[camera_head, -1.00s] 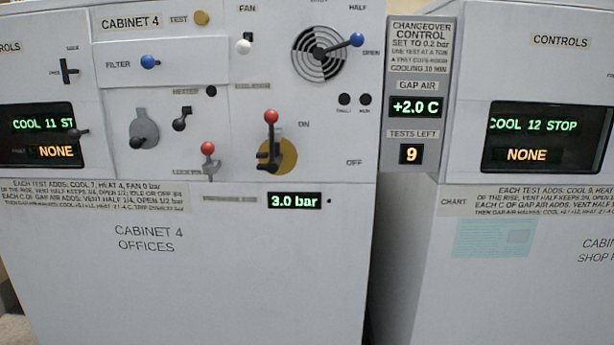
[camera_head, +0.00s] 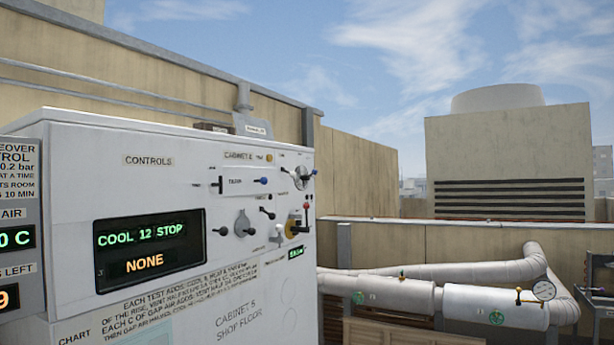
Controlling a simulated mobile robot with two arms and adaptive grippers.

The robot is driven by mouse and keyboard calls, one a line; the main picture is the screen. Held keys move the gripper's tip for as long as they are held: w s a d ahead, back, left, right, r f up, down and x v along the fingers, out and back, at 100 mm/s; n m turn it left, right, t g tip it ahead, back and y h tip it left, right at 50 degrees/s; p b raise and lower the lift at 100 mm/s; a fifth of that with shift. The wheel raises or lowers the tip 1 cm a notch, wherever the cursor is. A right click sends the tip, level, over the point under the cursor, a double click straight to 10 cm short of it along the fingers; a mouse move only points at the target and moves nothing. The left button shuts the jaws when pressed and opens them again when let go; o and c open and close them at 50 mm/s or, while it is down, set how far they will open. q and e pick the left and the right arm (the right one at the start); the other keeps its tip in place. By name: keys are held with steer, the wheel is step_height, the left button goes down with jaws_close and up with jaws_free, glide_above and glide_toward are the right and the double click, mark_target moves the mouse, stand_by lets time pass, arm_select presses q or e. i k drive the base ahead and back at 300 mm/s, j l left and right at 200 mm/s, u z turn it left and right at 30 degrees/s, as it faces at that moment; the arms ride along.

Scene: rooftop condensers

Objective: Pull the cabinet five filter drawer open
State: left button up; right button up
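Cabinet 5 (camera_head: 245,312), a white cabinet marked "Shop floor", stands at the left of the head view, seen at an angle. A black lever (camera_head: 220,184) sits just left of the drawer. Neither of my grippers is in view.
A display (camera_head: 150,248) on the cabinet reads "COOL 12 STOP" and "NONE". The grey changeover panel (camera_head: 20,235) is at the left edge. A large condenser housing (camera_head: 508,160) stands behind.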

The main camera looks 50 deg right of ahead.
mark_target(237, 182)
steer(key=z, duration=1.4)
